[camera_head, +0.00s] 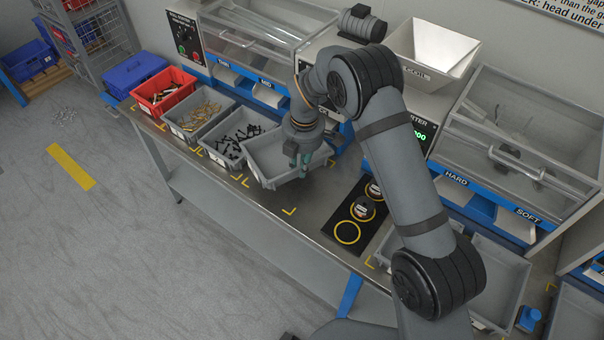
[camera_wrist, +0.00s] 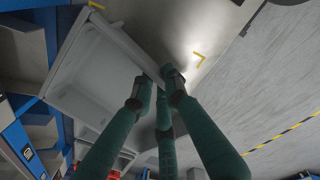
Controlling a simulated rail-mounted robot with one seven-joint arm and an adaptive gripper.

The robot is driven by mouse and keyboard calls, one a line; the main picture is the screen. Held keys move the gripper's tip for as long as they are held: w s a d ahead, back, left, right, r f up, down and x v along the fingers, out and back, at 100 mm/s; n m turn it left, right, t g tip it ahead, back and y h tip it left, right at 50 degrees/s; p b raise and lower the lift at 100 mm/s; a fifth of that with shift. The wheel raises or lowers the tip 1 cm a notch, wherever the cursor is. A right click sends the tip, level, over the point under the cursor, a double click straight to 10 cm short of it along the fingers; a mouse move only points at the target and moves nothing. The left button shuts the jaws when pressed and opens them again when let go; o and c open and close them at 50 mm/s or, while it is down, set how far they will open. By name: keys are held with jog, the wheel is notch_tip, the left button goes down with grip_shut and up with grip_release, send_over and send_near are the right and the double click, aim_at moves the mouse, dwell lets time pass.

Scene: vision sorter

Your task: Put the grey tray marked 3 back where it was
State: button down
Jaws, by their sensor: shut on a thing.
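A grey, empty-looking tray (camera_head: 266,166) is at the right end of the row of trays on the bench; no number can be read on it. In the wrist view my green fingers (camera_wrist: 160,88) close over the rim of the tray (camera_wrist: 92,80), whose inside looks bare. The tray sits slightly askew, close beside the tray of black parts. Yellow corner marks (camera_head: 290,211) show on the bench in front of it. I cannot tell whether its base touches the bench.
To its left stand a grey tray of black parts (camera_head: 237,157), a grey tray of brass-coloured parts (camera_head: 185,135) and a red tray (camera_head: 150,105). Clear-lidded machines stand behind. A black plate with yellow rings (camera_head: 346,232) lies to the right. Bare bench lies in front.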

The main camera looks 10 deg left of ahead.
notch_tip(320, 180, down, 6)
jog(key=shift+w+d+r+p, duration=0.15)
jog(key=shift+r+p, duration=0.05)
jog(key=shift+p, duration=0.4)
jog(key=shift+w+f+p, duration=0.25)
jog(key=shift+f+p, duration=0.15)
jog(key=shift+f, duration=0.3)
jog(key=shift+f, duration=0.15)
jog(key=c, duration=1.7)
grip_release()
jog(key=shift+c, duration=0.2)
